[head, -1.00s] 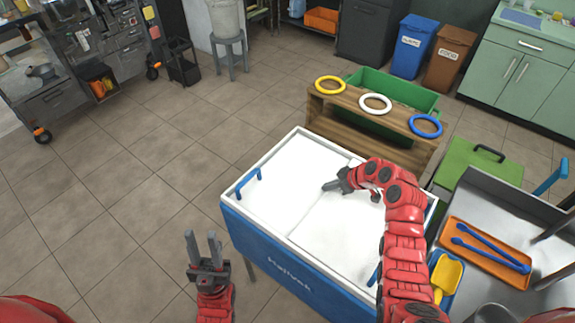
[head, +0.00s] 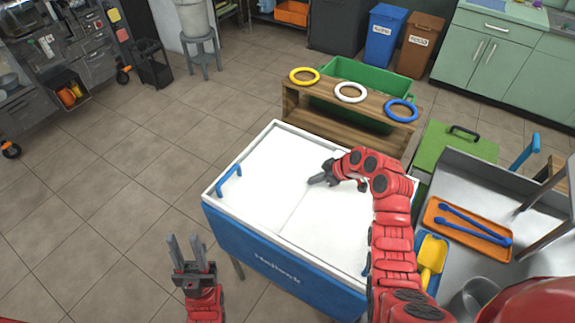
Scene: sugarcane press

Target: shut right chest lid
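The chest (head: 262,262) is blue with a white top and stands in the middle of the head view. Its left lid (head: 255,185) lies flat and has a blue handle (head: 229,178) at its left end. The right lid (head: 325,233) also looks flat, with a thin seam between the two. My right arm covers part of the right lid and its right end. My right gripper (head: 314,182) is low over the chest top near the seam; contact and finger gap are unclear. My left gripper (head: 184,248) is open and empty, left of the chest's front.
A wooden rack (head: 345,115) with yellow, white and blue rings stands behind the chest, beside a green bin (head: 365,82). A metal counter (head: 480,190) with an orange tray (head: 466,224) is close on the right. The floor (head: 100,190) on the left is clear.

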